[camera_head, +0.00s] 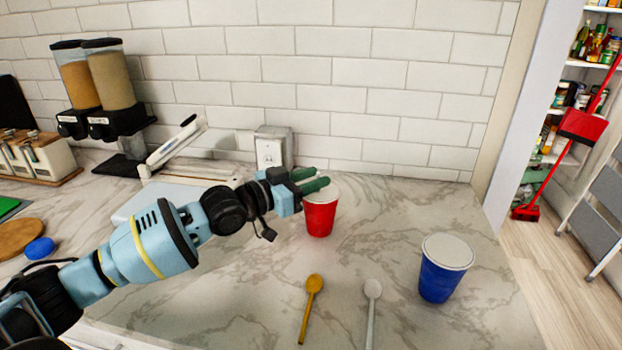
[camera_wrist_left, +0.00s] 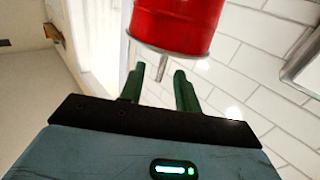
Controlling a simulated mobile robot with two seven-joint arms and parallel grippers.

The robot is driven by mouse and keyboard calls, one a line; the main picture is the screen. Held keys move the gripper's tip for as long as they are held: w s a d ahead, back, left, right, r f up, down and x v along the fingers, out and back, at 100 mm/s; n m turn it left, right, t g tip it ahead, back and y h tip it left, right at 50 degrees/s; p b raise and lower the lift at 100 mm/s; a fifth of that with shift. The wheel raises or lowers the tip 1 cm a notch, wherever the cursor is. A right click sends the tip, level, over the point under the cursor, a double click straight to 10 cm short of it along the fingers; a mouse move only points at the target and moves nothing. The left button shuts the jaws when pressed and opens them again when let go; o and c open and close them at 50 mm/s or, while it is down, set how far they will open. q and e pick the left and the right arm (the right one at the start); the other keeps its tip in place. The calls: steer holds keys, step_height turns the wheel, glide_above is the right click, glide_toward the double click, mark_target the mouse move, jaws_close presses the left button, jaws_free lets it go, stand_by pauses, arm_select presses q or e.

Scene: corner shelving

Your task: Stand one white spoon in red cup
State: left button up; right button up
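The red cup (camera_head: 320,217) stands upright on the marble counter, and its red side also shows at the top of the left wrist view (camera_wrist_left: 174,24). My left gripper (camera_head: 316,183) is at the cup's rim; in the left wrist view its two green fingers (camera_wrist_left: 160,88) are apart. A thin pale stick (camera_wrist_left: 161,66), which looks like a spoon handle, sticks out at the cup's rim between the fingers, with a gap on each side. Its lower part is hidden. A white spoon (camera_head: 372,291) lies on the counter. My right gripper is not in view.
A yellow spoon (camera_head: 313,286) lies left of the white one. A blue cup (camera_head: 439,278) stands at the right. Dispensers (camera_head: 107,90) stand at the back left.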

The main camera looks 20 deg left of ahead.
arm_select(q)
steer(key=v, duration=0.8)
stand_by(0.4)
steer(key=shift+w, duration=0.1)
stand_by(0.9)
